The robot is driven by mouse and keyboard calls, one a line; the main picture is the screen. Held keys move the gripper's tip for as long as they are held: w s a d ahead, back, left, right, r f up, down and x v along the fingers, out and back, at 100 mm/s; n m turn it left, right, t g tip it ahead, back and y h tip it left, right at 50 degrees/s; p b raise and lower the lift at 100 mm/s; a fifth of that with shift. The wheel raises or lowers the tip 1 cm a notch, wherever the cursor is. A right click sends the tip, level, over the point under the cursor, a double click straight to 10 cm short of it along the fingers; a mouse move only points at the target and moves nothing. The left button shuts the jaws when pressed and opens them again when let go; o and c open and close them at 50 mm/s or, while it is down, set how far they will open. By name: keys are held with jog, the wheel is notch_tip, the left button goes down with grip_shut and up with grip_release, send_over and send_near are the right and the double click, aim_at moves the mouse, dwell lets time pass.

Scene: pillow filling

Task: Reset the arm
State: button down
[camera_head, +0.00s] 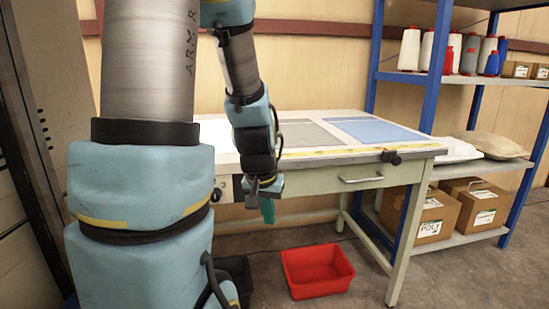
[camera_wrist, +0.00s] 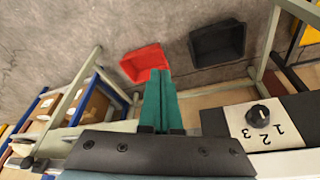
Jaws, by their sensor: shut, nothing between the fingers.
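My gripper (camera_head: 267,209) hangs at the end of my arm, in front of the table's near edge in the head view. Its green fingers point down. In the wrist view my gripper (camera_wrist: 160,78) has its two green fingers together, with nothing between them. The worktable (camera_head: 360,157) stands behind my arm, with a blue sheet (camera_head: 375,131) and a grey sheet (camera_head: 308,134) on its top. My arm hides the left part of the table.
A red bin (camera_head: 317,272) stands on the floor below and right of my gripper; a black bin (camera_wrist: 217,44) is beside it. A blue-framed shelf (camera_head: 425,78) with thread cones and boxes stands at right. A dial panel (camera_wrist: 258,122) is near my gripper.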

jog(key=s+a+r+n+g, duration=0.1)
jog(key=s+a+n, duration=0.1)
jog(key=s+a, duration=0.3)
notch_tip(320, 180, up, 17)
jog(key=y+p, duration=0.1)
jog(key=p, duration=1.6)
jog(key=shift+s+a+g, duration=0.2)
jog(key=shift+s+g, duration=0.1)
jog(key=shift+g, duration=0.1)
